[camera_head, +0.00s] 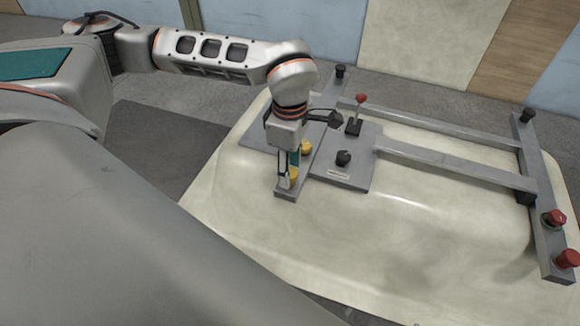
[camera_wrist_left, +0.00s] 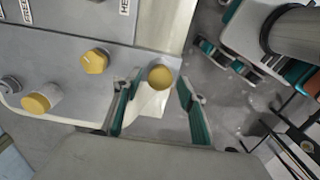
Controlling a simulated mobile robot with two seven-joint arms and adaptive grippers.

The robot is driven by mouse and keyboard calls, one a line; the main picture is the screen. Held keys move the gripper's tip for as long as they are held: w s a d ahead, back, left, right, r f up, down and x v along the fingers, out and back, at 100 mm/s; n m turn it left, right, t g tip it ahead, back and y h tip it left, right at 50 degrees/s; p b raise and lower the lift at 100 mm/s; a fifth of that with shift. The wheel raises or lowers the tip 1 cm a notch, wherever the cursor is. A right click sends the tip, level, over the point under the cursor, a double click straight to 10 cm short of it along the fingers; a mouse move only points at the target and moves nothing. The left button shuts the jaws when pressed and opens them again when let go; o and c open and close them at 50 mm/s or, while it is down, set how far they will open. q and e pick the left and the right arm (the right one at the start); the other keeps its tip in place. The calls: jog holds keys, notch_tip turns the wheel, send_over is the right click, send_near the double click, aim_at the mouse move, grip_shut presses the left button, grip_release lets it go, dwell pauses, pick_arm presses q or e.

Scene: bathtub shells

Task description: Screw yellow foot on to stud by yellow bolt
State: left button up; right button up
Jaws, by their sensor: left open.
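A yellow round-topped piece (camera_wrist_left: 160,77), seen end-on, sits at the end of a grey bar in the left wrist view. My left gripper (camera_wrist_left: 159,88) is open, with one teal-padded finger on each side of it; I cannot tell whether they touch. A yellow hex-headed piece (camera_wrist_left: 95,61) and a yellow cylinder (camera_wrist_left: 40,102) stand farther left on the grey metal. In the head view my left gripper (camera_head: 287,183) points down at the near end of the grey bar (camera_head: 287,194), with yellow (camera_head: 305,147) showing behind it. The stud is not visible. My right gripper cannot be made out.
The grey frame lies on an upturned cream bathtub shell (camera_head: 360,240). A red-handled lever (camera_head: 357,113) and black knob (camera_head: 344,158) stand on its plate. Black feet (camera_head: 340,72) and red feet (camera_head: 555,218) rise from other corners. The shell's near side is clear.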

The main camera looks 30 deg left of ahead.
pick_arm(q)
jog(key=c, duration=1.1)
jog(key=m+p, duration=0.2)
jog(key=m, duration=0.2)
jog(key=shift+r, duration=0.1)
jog(key=m+p, duration=0.2)
jog(key=m, duration=0.3)
jog(key=m+p, duration=0.1)
jog(key=m, duration=0.3)
jog(key=shift+p, duration=0.4)
jog(key=o, duration=1.2)
jog(key=shift+o, duration=0.2)
